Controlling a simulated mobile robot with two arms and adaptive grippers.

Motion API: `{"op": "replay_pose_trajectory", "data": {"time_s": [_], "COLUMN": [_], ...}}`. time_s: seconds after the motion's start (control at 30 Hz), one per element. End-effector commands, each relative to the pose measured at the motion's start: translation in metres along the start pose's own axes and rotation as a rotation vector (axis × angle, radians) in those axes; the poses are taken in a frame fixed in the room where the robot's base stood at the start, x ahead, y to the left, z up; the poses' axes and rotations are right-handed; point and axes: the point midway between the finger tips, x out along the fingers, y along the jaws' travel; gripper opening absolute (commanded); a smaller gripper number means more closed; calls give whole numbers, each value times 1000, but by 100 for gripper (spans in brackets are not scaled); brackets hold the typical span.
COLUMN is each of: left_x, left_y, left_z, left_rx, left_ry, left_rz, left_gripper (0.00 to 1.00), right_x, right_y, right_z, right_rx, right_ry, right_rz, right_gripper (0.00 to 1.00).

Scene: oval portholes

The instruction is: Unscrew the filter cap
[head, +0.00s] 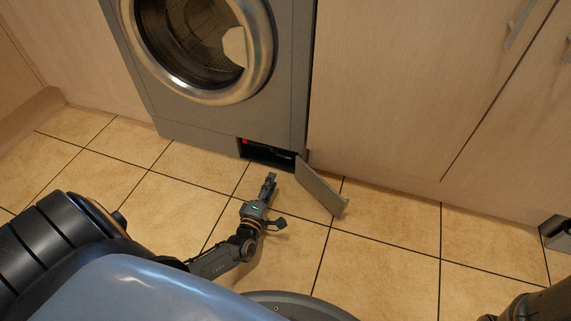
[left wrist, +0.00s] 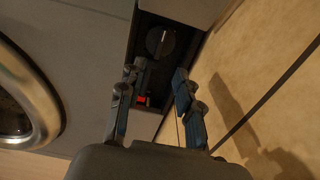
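The filter cap (left wrist: 160,42) is a dark round disc with a raised grip bar across it, inside the open filter compartment at the foot of the grey washing machine (head: 215,118). In the head view the compartment (head: 268,153) is dark and the cap cannot be made out clearly. My left gripper (head: 269,178) is in front of the compartment, low over the floor. In the left wrist view its two fingers (left wrist: 157,78) are apart with nothing between them, short of the cap.
The compartment's grey flap (head: 322,187) stands swung open to the right, close to my left gripper. A small red part (head: 245,142) is at the compartment's left end. Wooden cabinets (head: 400,90) stand to the right. The tiled floor (head: 390,235) in front is clear.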

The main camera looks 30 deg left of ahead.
Motion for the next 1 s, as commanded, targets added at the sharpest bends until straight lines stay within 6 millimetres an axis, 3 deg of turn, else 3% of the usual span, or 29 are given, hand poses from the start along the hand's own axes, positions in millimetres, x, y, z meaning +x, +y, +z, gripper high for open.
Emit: {"op": "replay_pose_trajectory", "data": {"time_s": [0.03, 0.3, 0.5, 0.93, 0.97, 1.0], "left_x": [12, 70, 98, 109, 109, 109], "left_y": [-4, -6, -4, -1, -1, -1], "left_z": [0, 0, 0, 0, 0, 0], "left_rx": [-2, -2, -4, -3, -3, -3], "left_ry": [2, 2, 2, 1, 1, 1], "left_rz": [5, 4, 1, -2, -2, -2], "left_gripper": [34, 34, 34, 34, 32, 24], "right_x": [-11, -40, -53, -56, -56, -56], "right_y": [-2, -8, -11, -12, -12, -12], "right_z": [-3, -13, -18, -19, -19, -19], "right_rx": [0, 0, 0, 0, 0, 0], "right_ry": [-1, -3, -3, -2, -2, -2], "right_rz": [0, 0, 0, 0, 0, 0], "right_gripper": [61, 61, 61, 61, 61, 61]}}
